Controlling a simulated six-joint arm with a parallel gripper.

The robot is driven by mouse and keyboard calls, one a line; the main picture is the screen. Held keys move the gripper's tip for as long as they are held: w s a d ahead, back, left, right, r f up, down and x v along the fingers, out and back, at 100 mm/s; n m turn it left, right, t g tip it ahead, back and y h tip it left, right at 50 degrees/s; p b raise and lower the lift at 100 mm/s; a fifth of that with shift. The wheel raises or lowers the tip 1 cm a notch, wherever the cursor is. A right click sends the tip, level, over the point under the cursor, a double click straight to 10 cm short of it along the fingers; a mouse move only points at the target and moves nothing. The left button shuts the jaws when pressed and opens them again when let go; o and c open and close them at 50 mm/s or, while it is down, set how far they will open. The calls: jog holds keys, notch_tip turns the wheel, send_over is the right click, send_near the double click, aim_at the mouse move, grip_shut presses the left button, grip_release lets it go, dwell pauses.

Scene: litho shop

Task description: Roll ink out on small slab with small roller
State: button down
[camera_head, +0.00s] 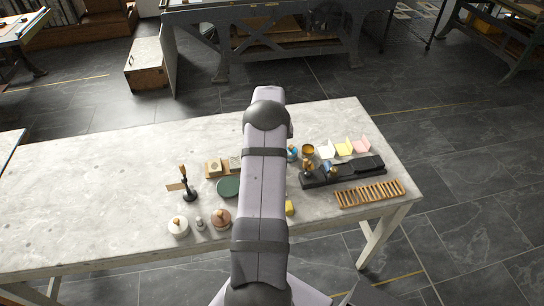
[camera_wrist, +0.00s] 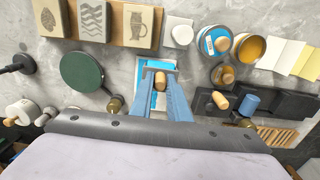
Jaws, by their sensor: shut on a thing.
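In the wrist view my gripper (camera_wrist: 161,86) has its two blue-grey fingers closed on the wooden handle (camera_wrist: 160,78) of the small roller. A grey frame piece shows at the handle's far end; the roller's drum is mostly hidden. The small slab (camera_wrist: 141,75) is pale and lies below the gripper, with bright blue ink showing on it around the fingers. I cannot tell whether the roller touches the slab. An open can of blue ink (camera_wrist: 208,41) stands to the right. In the head view my arm hides the gripper, roller and slab.
Stamp blocks (camera_wrist: 138,26) lie behind the slab, and a green round pad (camera_wrist: 82,71) is left of it. To the right are an orange-lined can (camera_wrist: 247,49), a black stand (camera_wrist: 285,103) with tools, and a slatted wooden rack (camera_head: 370,193). The table's left side (camera_head: 90,190) is clear.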

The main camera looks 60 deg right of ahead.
jog(key=shift+f+b, duration=0.5)
jog(key=shift+f, duration=0.2)
jog(key=shift+s+a+r+p, duration=0.15)
jog(key=shift+s+a+p, duration=0.45)
jog(key=shift+s+a, duration=0.6)
jog(key=shift+s+a+f+p, duration=0.2)
jog(key=shift+s+a+p, duration=0.9)
jog(key=shift+s+a, duration=1.4)
